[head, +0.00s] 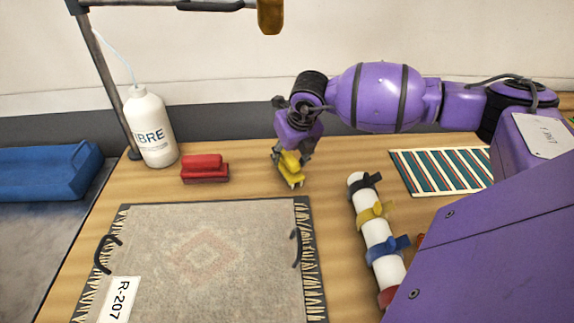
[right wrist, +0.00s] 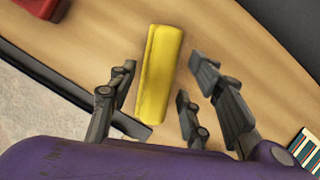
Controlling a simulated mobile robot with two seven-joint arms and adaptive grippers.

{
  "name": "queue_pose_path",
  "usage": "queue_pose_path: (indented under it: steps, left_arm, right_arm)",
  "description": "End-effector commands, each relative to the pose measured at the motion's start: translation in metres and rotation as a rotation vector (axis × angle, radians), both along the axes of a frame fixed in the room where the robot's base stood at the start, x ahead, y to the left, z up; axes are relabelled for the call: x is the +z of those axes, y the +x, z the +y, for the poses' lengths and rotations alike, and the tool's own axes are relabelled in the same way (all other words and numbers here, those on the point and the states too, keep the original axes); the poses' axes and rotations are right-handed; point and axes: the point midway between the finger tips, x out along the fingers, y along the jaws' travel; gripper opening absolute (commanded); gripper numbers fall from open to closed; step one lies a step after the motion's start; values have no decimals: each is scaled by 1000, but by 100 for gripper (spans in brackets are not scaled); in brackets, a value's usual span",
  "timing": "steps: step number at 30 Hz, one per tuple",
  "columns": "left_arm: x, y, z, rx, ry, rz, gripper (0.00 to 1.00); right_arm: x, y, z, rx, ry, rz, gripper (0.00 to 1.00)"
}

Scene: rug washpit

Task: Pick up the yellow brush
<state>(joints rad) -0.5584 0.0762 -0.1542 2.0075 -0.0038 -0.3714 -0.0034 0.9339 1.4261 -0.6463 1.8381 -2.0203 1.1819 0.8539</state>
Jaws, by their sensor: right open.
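The yellow brush (head: 290,168) lies on the wooden table behind the back right corner of the rug. It also shows in the right wrist view (right wrist: 158,75) as a yellow block. My right gripper (head: 293,158) is right above and around the brush in the head view. In the right wrist view, its open fingers (right wrist: 160,88) stand on both sides of the brush, with visible gaps. My left gripper is not in view.
A red brush (head: 205,168) and a white bottle (head: 151,127) stand to the left. A grey rug (head: 210,260) lies in front. A white roll with straps (head: 377,240) and a striped mat (head: 441,172) lie to the right. A blue container (head: 45,173) is at far left.

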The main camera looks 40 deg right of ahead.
Motion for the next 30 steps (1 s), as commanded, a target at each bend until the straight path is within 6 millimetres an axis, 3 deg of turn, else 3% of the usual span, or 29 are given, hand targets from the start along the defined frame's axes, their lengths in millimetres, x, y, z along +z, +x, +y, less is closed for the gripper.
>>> queue_pose_path:
  steps: [5,16,25,30]
  left_arm:
    - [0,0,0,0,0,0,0]
    - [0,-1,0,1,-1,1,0]
    - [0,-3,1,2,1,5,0]
    - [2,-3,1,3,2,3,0]
  right_arm:
    - [0,0,0,0,0,-1,45]
    - [1,0,0,0,0,-1,0]
    - [2,1,0,0,0,-3,0]
    - [13,2,0,0,-1,-6,0]
